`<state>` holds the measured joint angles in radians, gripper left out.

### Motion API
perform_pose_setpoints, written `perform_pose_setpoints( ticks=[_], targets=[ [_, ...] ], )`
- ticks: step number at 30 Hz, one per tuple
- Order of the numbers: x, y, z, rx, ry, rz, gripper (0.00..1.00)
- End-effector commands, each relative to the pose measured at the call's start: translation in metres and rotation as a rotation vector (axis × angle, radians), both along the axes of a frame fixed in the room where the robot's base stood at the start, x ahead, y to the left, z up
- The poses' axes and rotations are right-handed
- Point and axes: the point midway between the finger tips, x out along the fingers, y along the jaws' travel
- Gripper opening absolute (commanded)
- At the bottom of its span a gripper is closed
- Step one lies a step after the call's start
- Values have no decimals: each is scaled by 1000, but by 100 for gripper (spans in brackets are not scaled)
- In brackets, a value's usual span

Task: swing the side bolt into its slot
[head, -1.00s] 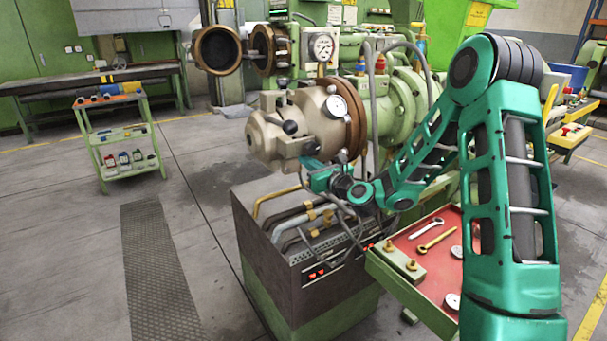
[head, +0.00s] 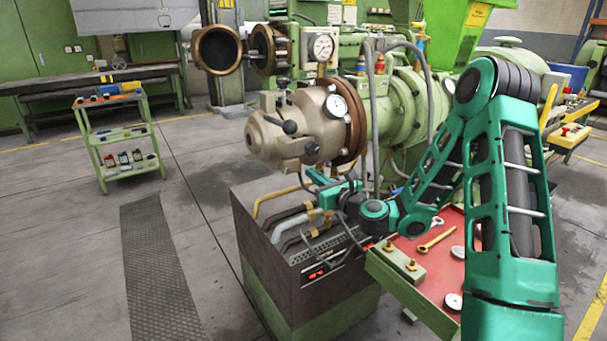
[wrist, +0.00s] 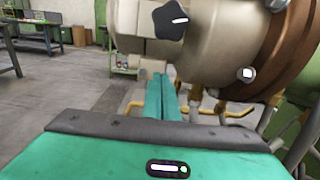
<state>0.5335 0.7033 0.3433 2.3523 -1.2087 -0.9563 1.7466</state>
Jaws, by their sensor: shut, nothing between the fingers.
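The extruder head (head: 300,110) is a beige cylinder with a brown flange (head: 355,120). Black-knobbed bolts sit on it: one on top (head: 282,83), one on the near side (head: 289,127), one lower right (head: 311,148). I cannot tell surely which is the side bolt or whether it lies in its slot. The wrist view shows a black star knob (wrist: 170,20) against the beige body, above my fingers. My gripper (head: 312,173) is shut and empty, just below the head. Its green fingers (wrist: 162,95) lie together, their tips near a beige lug (wrist: 150,65); contact is unclear.
Below stands a dark cabinet (head: 265,240) with hoses and pipes (head: 290,215). A red-topped tray (head: 440,262) with tools is under my arm. A green trolley (head: 122,135) stands to the left.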

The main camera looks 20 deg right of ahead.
Motion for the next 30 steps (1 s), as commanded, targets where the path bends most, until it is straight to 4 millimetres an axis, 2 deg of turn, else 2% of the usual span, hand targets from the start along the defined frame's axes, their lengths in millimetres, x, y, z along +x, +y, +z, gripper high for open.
perform_pose_setpoints(
  ticks=[18,30],
  targets=[
    [-49,-17,0,2,3,-1,0],
    [-55,-18,1,-1,-1,0,0]
  ],
)
